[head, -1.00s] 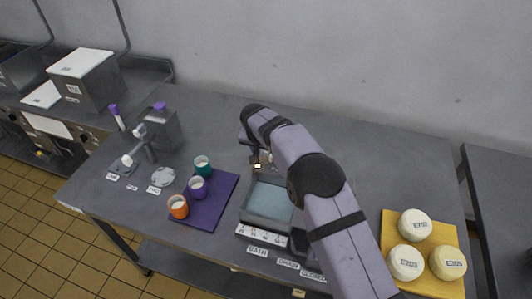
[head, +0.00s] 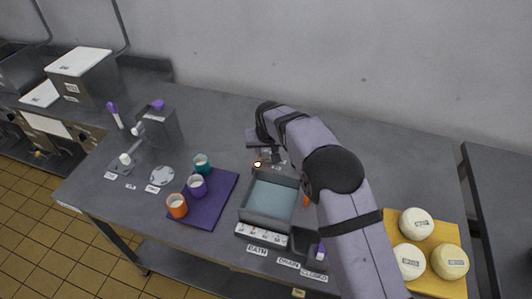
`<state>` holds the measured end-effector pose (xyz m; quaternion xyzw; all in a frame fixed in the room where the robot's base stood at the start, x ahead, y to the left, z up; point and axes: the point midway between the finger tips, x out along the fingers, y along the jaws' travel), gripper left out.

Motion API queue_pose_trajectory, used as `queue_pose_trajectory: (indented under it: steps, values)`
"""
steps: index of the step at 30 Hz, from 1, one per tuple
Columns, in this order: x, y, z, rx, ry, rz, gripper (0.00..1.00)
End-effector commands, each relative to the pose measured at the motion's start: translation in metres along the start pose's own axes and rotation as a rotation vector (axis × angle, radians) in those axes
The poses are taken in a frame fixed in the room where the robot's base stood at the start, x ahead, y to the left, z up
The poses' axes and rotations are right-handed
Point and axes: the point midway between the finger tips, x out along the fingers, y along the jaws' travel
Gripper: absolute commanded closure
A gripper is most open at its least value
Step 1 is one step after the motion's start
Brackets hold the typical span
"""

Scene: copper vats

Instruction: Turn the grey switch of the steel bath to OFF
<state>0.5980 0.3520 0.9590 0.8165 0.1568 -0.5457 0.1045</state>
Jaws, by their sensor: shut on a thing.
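The steel bath (head: 246,217) stands mid-table, an open rectangular tub with a pale blue-green inside and a strip of numbers along its front. My gripper (head: 263,150) is behind the bath, low at the switch area and partly hidden by my own wrist. It is shut on the grey switch, of which only a small grey part shows; which way the switch points cannot be told.
Left of the bath, orange, purple and teal cups (head: 176,206) stand on a purple mat (head: 218,208). A grey tank (head: 163,128) stands farther left. White round vessels (head: 417,223) sit on a yellow board (head: 446,287) at right. DRAIN and CLOSED labels are in front.

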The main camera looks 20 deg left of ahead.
Motion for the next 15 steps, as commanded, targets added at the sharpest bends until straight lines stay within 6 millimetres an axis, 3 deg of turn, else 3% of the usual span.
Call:
queue_pose_trajectory:
  steps: [15]
  values:
    - [0.0017, 0.0047, -0.0018, -0.448, 0.003, -0.189, 0.91]
